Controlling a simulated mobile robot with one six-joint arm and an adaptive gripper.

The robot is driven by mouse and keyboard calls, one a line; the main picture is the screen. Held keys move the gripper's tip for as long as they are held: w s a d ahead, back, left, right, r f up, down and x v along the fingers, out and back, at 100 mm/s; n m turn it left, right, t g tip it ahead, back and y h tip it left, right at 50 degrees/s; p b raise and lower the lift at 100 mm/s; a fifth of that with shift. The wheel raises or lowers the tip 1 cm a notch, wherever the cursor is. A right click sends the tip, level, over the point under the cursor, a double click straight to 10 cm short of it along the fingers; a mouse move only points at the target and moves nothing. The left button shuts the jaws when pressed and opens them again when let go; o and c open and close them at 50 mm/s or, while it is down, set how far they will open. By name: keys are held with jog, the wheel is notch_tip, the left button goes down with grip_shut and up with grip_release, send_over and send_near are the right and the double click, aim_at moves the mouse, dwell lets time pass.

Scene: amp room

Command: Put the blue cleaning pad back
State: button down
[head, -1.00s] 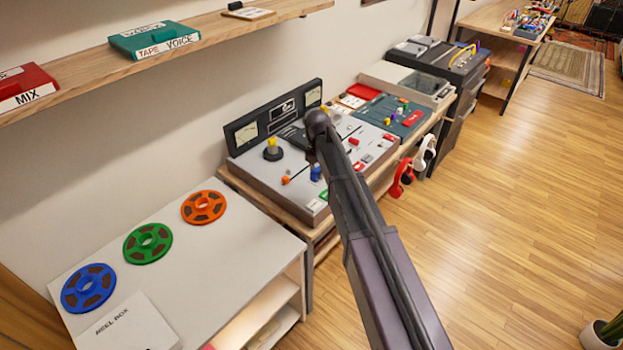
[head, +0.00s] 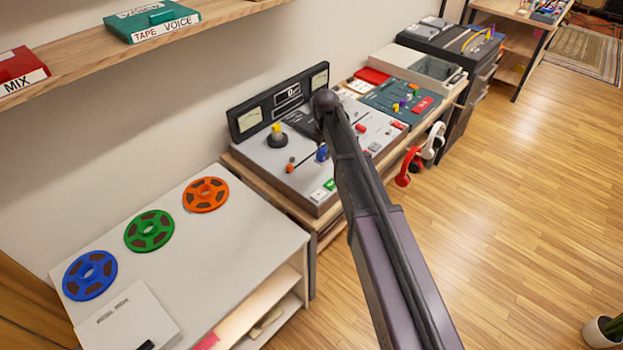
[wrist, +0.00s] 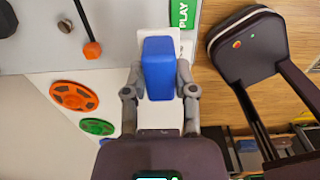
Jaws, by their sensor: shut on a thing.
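The blue cleaning pad (wrist: 158,68) is a small blue block with rounded edges. It sits between the two fingers of my gripper (wrist: 160,82), which is shut on it. In the head view the pad (head: 321,153) shows as a small blue patch beside my arm, over the front part of the grey tape deck (head: 265,157). My arm hides the fingers and part of the deck there. In the wrist view the pad lies close to the green PLAY button (wrist: 183,12). I cannot tell whether the pad touches the deck.
An orange-tipped lever (wrist: 92,50) and a yellow-topped knob (head: 277,135) stand up from the deck. A meter panel (head: 280,100) rises behind it. Orange (head: 206,195), green (head: 149,231) and blue (head: 90,275) reels lie on the white cabinet. Red headphones (head: 407,167) hang at the deck's right.

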jog(key=s+d+f+b, duration=0.1)
jog(key=s+f+b, duration=0.1)
jog(key=s, duration=0.4)
jog(key=s+d+f+b, duration=0.2)
jog(key=s+f+b, duration=0.1)
jog(key=s, duration=0.4)
jog(key=shift+w+f, duration=0.1)
jog(key=b, duration=0.1)
send_over(310, 179)
jog(key=shift+s+d+f, duration=0.35)
jog(key=shift+s+f, duration=0.1)
jog(key=shift+f, duration=0.2)
jog(key=shift+w+a+f, duration=0.1)
jog(key=shift+w+a, duration=0.15)
jog(key=shift+w, duration=0.35)
notch_tip(310, 179, down, 4)
jog(key=b, duration=0.4)
jog(key=shift+r, duration=0.25)
jog(key=shift+f, duration=0.15)
